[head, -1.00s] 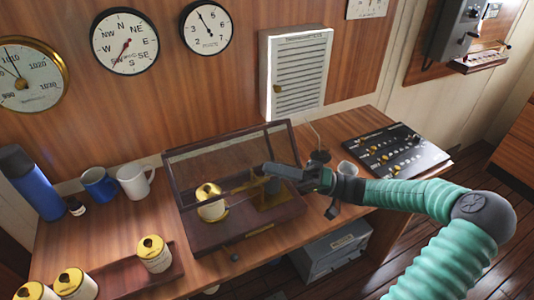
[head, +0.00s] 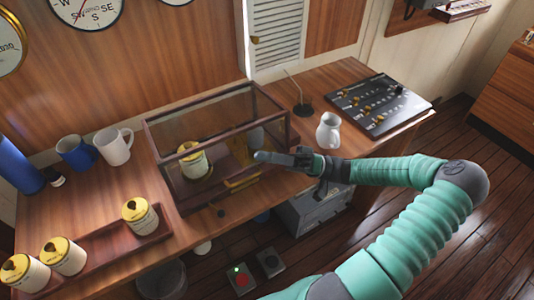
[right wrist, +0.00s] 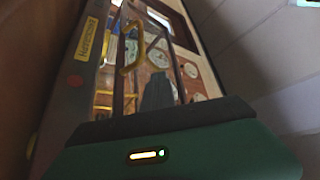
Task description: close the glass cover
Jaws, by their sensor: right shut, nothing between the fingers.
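The glass cover (head: 216,118) is a dark wood-framed glass box on the desk. It is lowered over its wooden base (head: 206,206), and I cannot tell whether its front edge sits fully flush. A white drum with a yellow top (head: 193,159) shows inside through the glass. A brass handle (head: 241,180) is on the front side; a curved brass handle also shows in the right wrist view (right wrist: 138,56). My right gripper (head: 268,157) is shut and empty, just in front of the cover's right front; contact is unclear. My left gripper is out of view.
A white jug (head: 328,131) and black switch panel (head: 378,104) stand to the right. A blue mug (head: 76,153) and white mug (head: 114,146) stand to the left. A wooden tray (head: 106,241) with several yellow-topped drums lies front left.

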